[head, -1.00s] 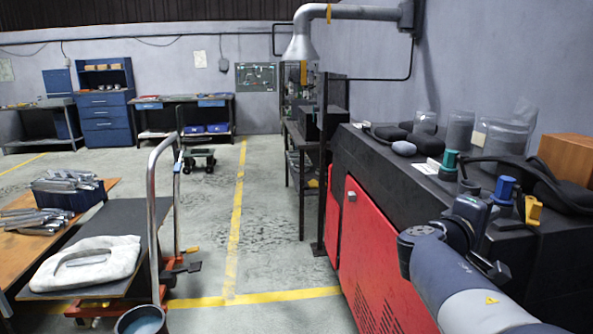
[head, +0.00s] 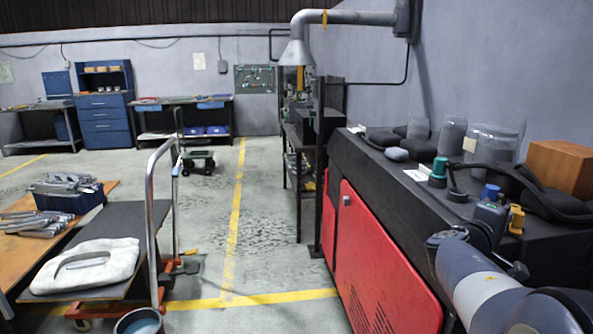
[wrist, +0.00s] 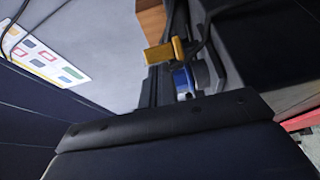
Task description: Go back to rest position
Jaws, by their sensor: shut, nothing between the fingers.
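My arm (head: 480,285) reaches in from the lower right of the head view, beside the black-topped red cabinet. Its wrist end (head: 490,214) is close to the blue-capped and yellow fittings on the cabinet top. In the wrist view my gripper (wrist: 165,118) shows as a broad dark shape across the bottom. It is shut and holds nothing. A yellow fitting (wrist: 163,53) and a blue fitting (wrist: 183,82) stand beyond it. In the head view my fingertips cannot be made out.
The red cabinet (head: 372,265) carries a green fitting (head: 439,171), clear jars (head: 493,143), black hose and a wooden box (head: 560,167). A trolley (head: 125,215) with a white sack (head: 86,266) stands at left. A bucket (head: 140,322) is in front. The floor between is open.

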